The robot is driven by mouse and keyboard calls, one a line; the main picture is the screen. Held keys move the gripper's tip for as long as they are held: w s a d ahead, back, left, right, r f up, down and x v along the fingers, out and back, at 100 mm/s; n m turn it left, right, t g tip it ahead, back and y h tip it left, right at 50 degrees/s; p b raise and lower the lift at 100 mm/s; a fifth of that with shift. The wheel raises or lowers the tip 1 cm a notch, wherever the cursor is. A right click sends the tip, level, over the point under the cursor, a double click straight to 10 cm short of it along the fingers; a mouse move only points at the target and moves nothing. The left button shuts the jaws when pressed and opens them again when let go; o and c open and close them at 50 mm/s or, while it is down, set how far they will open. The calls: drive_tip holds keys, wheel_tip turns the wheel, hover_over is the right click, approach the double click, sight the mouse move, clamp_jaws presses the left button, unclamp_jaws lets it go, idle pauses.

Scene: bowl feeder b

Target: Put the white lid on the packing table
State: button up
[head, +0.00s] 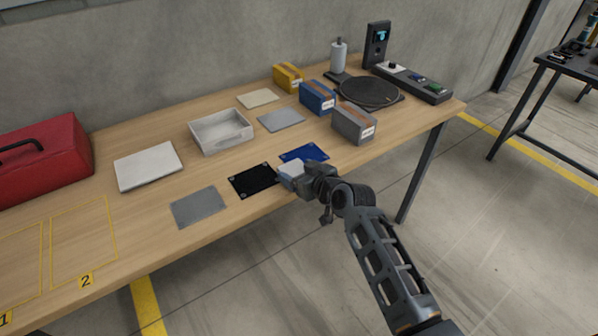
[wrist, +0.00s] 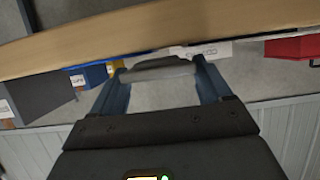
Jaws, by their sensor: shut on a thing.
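My gripper (head: 312,180) is over the front edge of the long wooden table, shut on a small pale piece (head: 290,171) that looks like the white lid. In the wrist view this piece (wrist: 157,70) looks grey in shade, between the two fingertips. It is beside the blue plate and the black plate; I cannot tell if it touches the table. A larger flat white slab (head: 148,166) lies on the wooden table (head: 155,220). I cannot tell whether the wooden table or the dark table (head: 570,67) at the far right is the packing table.
A blue plate (head: 310,152), black plate (head: 252,181) and grey plate (head: 199,207) lie along the front. Behind are a white open tray (head: 222,143), yellow, blue and grey boxes (head: 353,127), and a round dark disc (head: 369,91). A red case (head: 60,170) stands left. Yellow outlines (head: 82,240) are empty.

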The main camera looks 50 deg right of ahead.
drive_tip(key=shift+f, duration=0.3)
drive_tip(key=o, duration=1)
drive_tip(key=shift+c, duration=0.2)
drive_tip(key=shift+r, duration=0.45)
drive_tip(key=shift+s+a, duration=0.15)
drive_tip(key=shift+s, duration=0.2)
drive_tip(key=b+v, duration=0.1)
drive_tip(key=v, duration=1)
drive_tip(key=shift+b, duration=0.3)
